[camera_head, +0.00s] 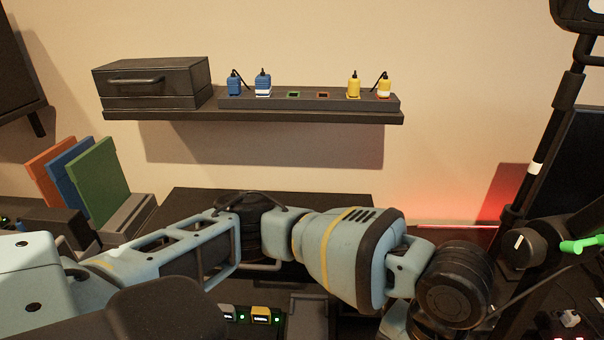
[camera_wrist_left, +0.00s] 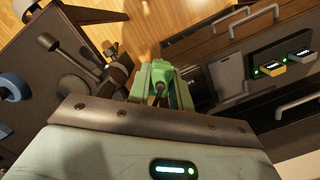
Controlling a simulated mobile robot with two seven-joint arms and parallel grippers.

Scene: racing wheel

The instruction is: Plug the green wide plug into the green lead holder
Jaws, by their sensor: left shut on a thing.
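In the left wrist view, my left gripper (camera_wrist_left: 160,92) is shut on a green plug (camera_wrist_left: 161,73) with a dark stub facing the camera. How far the plug's body extends is partly hidden by the fingers. In the head view my left arm reaches across the front to the right, and its gripper is hidden or below the frame. The green-edged slot (camera_head: 293,94) sits in the dark holder bar (camera_head: 308,104) on the wall shelf and looks empty. The gripper is well away from this bar. My right gripper is not in view.
Blue plugs (camera_head: 263,83) and yellow plugs (camera_head: 354,85) stand in the bar, beside an empty orange-edged slot (camera_head: 323,95). A dark case (camera_head: 152,82) stands left on the shelf (camera_head: 280,117). A dark stand (camera_head: 552,150) rises at right, near a green object (camera_head: 582,244).

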